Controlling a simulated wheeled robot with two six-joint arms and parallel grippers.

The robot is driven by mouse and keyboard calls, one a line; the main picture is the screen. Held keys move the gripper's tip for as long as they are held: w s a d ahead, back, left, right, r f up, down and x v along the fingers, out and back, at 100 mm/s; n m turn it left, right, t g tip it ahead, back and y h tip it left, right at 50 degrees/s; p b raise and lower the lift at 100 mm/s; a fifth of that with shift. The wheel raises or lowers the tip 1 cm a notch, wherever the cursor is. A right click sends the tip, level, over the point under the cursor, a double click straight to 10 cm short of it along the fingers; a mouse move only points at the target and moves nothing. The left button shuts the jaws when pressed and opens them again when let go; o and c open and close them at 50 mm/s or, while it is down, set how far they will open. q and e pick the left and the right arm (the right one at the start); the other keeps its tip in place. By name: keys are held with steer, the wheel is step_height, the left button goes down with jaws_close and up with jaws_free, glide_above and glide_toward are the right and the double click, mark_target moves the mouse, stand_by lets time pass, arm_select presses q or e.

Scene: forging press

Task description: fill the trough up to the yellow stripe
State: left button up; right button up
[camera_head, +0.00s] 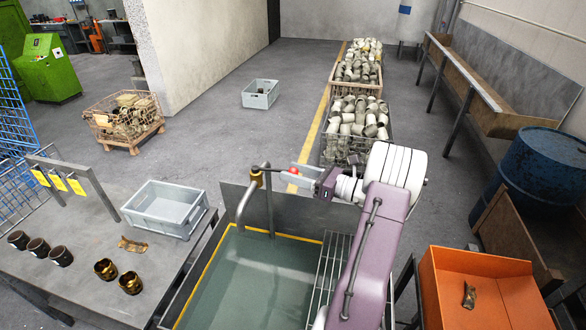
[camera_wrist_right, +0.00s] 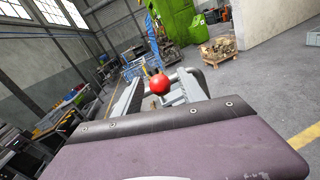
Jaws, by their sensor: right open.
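The trough (camera_head: 208,262) stands in the front middle of the head view, with a yellow stripe (camera_head: 290,237) along its inner walls. Its inside is a dull green surface below the stripe; the exact water level is hard to tell. A grey tap pipe (camera_head: 242,207) curves over the trough's back edge, with a brass fitting at its top. No stream shows at its mouth. A red knob (camera_head: 293,171) is on the tap's lever; it also shows in the right wrist view (camera_wrist_right: 159,84). My right gripper (camera_head: 297,178) is open at the knob, fingers either side of it; contact is unclear.
A grey crate (camera_head: 168,207) and several metal parts lie on the left table. An orange bin (camera_head: 485,290) and a blue drum (camera_head: 543,167) stand at the right. Wire baskets of parts (camera_head: 355,130) stand behind the trough. Open floor lies at the back left.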

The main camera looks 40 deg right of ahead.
steer(key=shift+w+a, duration=0.1)
steer(key=shift+w, duration=0.1)
jaws_close()
stand_by(1.3)
